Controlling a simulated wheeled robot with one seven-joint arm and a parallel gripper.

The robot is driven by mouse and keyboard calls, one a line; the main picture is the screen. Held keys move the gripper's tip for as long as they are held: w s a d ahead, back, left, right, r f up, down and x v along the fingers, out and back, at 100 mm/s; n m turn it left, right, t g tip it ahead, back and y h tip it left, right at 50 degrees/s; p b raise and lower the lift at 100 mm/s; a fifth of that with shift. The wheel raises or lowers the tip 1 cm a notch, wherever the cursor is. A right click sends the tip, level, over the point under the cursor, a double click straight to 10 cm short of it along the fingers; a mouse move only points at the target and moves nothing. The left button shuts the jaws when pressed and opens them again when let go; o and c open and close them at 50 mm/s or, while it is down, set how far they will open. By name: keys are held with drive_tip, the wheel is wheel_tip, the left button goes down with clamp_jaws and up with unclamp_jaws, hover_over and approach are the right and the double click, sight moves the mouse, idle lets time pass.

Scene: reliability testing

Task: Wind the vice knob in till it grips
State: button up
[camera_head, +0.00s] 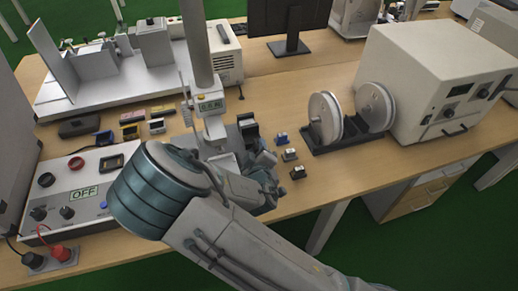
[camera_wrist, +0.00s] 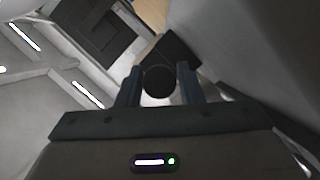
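In the wrist view a round black knob (camera_wrist: 158,82) lies between the two fingers of my gripper (camera_wrist: 160,80). The fingers are apart, one on each side of the knob, with a narrow gap seeming to show at each side. A dark block (camera_wrist: 180,48) stands just behind the knob. In the head view my gripper (camera_head: 266,172) is low over the table beside the test stand (camera_head: 211,106). My own arm and wrist hide the knob and most of the vice there, so I cannot see the jaws or any held part.
The wooden table (camera_head: 330,185) has small connector blocks (camera_head: 290,155) close to the right of my gripper. A two-spool holder (camera_head: 350,135) and a white box instrument (camera_head: 435,85) stand further right. A control box marked OFF (camera_head: 85,195) is at left.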

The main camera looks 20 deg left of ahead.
drive_tip(key=c, duration=0.5)
drive_tip(key=shift+d+f+m+g+y+b, duration=0.15)
drive_tip(key=shift+m+g+y+b, duration=0.2)
drive_tip(key=shift+m+b, duration=0.5)
drive_tip(key=shift+m+g+b, duration=0.35)
drive_tip(key=shift+m+b, duration=0.2)
drive_tip(key=shift+b, duration=0.1)
drive_tip(key=o, duration=1)
